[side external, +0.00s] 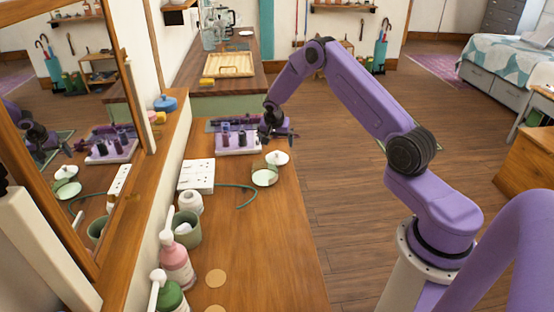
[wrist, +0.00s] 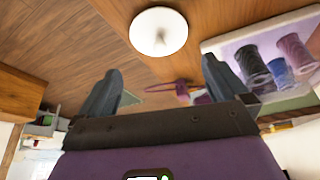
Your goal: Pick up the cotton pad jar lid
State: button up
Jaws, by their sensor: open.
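The cotton pad jar lid is a round white disc with a small knob. In the side view the lid (side external: 279,157) lies on the wooden counter, just behind a low jar (side external: 265,178) with pale contents. In the wrist view the lid (wrist: 158,22) is at the top centre, knob facing the camera, beyond the fingertips. My gripper (side external: 281,136) is above the counter, on the far side of the lid, beside the white tray. Its two fingers, seen in the wrist view (wrist: 161,82), are spread apart with nothing between them. The jar is not visible in the wrist view.
A white power strip (side external: 197,175) and green cable lie left of the jar. Pump bottles stand nearer. The counter's front right is clear.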

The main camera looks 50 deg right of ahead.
aim_at(277, 152)
jog(key=shift+x, duration=3.95)
jog(key=shift+a, duration=0.15)
jog(key=c, duration=0.7)
